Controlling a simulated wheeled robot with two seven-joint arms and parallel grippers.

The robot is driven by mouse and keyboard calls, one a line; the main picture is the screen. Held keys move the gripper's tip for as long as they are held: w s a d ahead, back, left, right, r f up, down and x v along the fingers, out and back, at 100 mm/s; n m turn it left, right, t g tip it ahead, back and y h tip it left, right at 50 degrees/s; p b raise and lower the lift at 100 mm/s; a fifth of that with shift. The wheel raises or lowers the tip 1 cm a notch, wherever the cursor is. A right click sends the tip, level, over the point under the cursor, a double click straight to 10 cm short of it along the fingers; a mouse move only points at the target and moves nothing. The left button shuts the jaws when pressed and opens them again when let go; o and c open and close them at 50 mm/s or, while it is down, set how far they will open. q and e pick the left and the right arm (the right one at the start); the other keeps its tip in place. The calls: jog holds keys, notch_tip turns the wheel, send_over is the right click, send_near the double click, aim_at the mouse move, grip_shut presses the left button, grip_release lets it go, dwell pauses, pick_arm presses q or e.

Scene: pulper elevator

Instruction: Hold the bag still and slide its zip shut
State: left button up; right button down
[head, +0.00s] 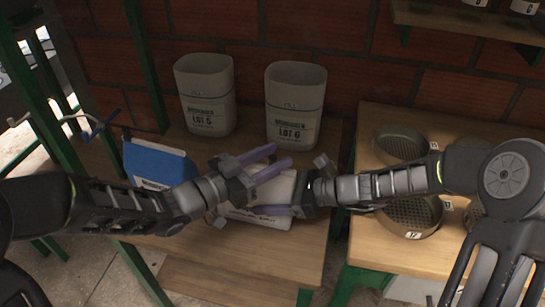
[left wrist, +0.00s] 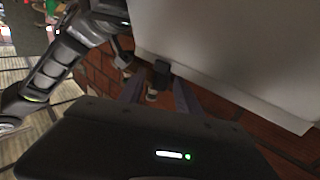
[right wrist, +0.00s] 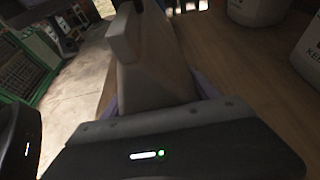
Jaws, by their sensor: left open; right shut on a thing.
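A white bag (head: 272,192) with dark print low on its front stands upright on the wooden table, partly hidden by my grippers. My right gripper (head: 270,210) is shut on the bag's right side, low down. In the right wrist view the bag (right wrist: 155,70) shows edge-on between the fingers. My left gripper (head: 280,156) is open at the bag's top edge, its fingers pointing right. In the left wrist view a small dark block (left wrist: 162,74), perhaps the zip slider, lies between the fingers at the bag's edge; I cannot tell whether they touch it.
Two pale canisters (head: 206,95) (head: 296,103) stand behind the bag against the brick wall. A blue bag (head: 158,165) stands to the left. Round sieves (head: 412,217) sit on a second table at the right. The front of the wooden table (head: 260,262) is clear.

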pick_arm(q)
grip_shut()
dwell(0.5)
jog(key=shift+d, duration=0.1)
dwell(0.9)
